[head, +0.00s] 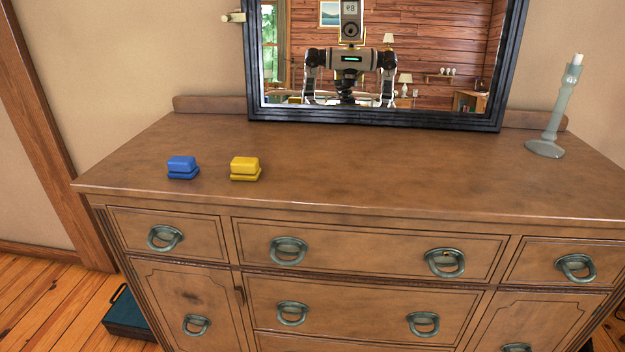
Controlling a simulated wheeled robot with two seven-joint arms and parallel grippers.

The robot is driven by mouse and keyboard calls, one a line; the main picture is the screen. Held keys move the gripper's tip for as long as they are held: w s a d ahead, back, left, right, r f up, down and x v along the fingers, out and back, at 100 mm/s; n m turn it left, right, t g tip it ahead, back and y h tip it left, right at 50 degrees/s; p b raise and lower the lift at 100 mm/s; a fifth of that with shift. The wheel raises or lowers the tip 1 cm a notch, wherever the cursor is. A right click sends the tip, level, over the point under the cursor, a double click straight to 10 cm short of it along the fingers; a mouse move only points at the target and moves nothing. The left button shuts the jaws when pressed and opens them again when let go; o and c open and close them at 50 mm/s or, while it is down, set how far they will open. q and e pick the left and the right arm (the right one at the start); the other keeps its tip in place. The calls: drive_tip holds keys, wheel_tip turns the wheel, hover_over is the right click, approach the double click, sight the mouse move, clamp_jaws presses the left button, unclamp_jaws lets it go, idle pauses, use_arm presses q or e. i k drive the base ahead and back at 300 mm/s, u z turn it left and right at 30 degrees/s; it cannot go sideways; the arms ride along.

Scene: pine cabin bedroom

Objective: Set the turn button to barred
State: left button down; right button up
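A small brown wooden piece (240,295), which looks like the turn button, sits at the right edge of the dresser's left cupboard door (178,305). It looks roughly upright, along the seam between the door and the middle drawers. It is small, and I cannot tell exactly how far it overlaps the door. The door looks closed and has a ring handle (197,325). Neither of my grippers is directly in view. The mirror (380,115) reflects my body and upper arms, but the grippers cannot be made out there.
On the dresser top (350,175) stand a blue lidded box (182,168), a yellow lidded box (245,169) and a candlestick (553,120). A dark teal case (127,318) lies on the floor at left. A pale peg (233,17) sticks out beside the mirror. The dresser top's middle is clear.

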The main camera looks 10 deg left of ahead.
sight(238, 292)
drive_tip(key=k, duration=0.55)
drive_tip(key=u, duration=0.85)
drive_tip(key=i, duration=1.05)
drive_tip(key=z, duration=2.6)
drive_tip(key=k, duration=1.45)
drive_tip(key=u, duration=2.3)
